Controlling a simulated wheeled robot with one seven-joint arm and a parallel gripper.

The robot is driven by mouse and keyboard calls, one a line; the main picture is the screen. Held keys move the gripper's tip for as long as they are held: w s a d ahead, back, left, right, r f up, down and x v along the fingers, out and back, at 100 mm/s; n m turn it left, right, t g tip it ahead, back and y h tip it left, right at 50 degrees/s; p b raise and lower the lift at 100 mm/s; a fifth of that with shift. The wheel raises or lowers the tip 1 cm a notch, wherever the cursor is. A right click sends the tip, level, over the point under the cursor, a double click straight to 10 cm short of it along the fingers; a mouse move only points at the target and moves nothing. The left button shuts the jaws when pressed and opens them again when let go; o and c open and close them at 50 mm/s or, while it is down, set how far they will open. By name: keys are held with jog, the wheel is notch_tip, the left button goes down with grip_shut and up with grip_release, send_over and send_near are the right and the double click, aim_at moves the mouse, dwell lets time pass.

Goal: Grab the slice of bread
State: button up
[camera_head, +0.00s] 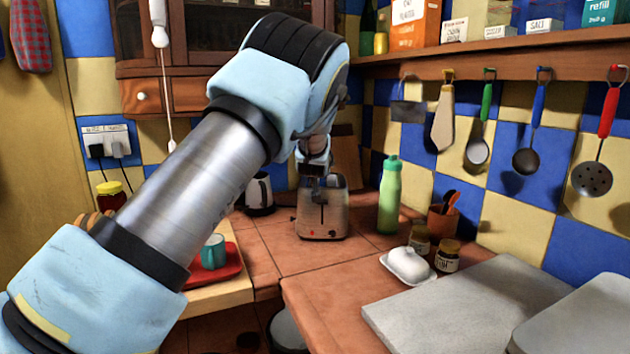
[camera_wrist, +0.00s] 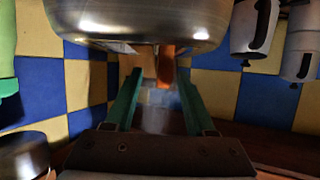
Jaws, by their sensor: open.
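The metal toaster (camera_head: 321,222) stands on the tiled counter in the head view. My gripper (camera_head: 314,180) is just above its top, seen small and partly covered by my arm. In the wrist view the toaster's shiny body (camera_wrist: 140,22) fills the top of the picture. My gripper's two green fingers (camera_wrist: 160,95) are spread apart there, pointing towards the toaster. A narrow orange-brown piece (camera_wrist: 167,64) shows between the fingers beside the toaster. It looks like the edge of the bread slice, but I cannot tell for certain. No bread shows clearly in the head view.
A green bottle (camera_head: 390,196) and a utensil pot (camera_head: 442,221) stand right of the toaster. A red tray (camera_head: 228,264) with a teal cup (camera_head: 213,252) is nearer left. A butter dish (camera_head: 408,265) and jars stand front right.

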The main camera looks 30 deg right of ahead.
jog(key=shift+p+x, duration=1)
jog(key=shift+x, duration=1.25)
jog(key=shift+a, duration=0.15)
jog(key=shift+f, duration=0.1)
jog(key=shift+c, duration=0.2)
grip_shut()
